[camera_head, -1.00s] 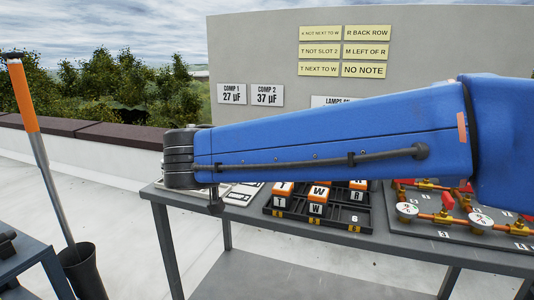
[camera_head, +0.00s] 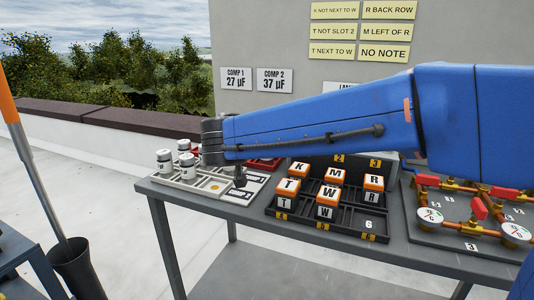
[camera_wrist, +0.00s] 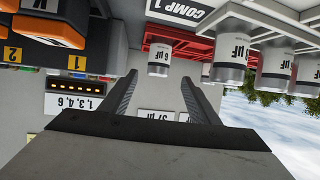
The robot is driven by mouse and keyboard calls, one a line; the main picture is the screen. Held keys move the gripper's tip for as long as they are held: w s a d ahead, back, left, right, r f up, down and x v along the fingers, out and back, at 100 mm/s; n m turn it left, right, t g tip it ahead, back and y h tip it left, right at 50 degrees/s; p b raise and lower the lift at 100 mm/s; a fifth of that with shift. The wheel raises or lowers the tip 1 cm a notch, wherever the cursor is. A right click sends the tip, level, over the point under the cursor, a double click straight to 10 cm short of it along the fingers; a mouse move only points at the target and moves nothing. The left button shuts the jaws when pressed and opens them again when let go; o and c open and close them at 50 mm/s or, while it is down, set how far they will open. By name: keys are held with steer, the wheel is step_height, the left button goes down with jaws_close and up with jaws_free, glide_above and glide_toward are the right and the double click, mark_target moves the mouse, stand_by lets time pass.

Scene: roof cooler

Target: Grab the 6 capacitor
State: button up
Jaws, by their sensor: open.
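In the wrist view, which is upside down, a small white and silver capacitor (camera_wrist: 158,56) marked 6 µF stands at a red tray (camera_wrist: 185,46). My gripper (camera_wrist: 160,78) is open and empty, its two dark fingers pointing towards this capacitor. The capacitor lines up with the gap, seemingly just beyond the fingertips. Larger white capacitors (camera_wrist: 231,55) marked µF stand to the right in the picture.
In the head view, several white capacitors (camera_head: 188,167) stand on a pale board (camera_head: 207,188) at the table's left end. A black rack (camera_head: 283,208) with orange lettered blocks is right of it. Pipes with gauges (camera_head: 431,215) stand further right. A COMP 1 label (camera_wrist: 181,10) is near the red tray.

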steer(key=shift+x, duration=4.3)
steer(key=shift+s+d+f, duration=0.1)
steer(key=shift+s+d, duration=0.05)
steer(key=shift+c, duration=0.4)
steer(key=c, duration=1.1)
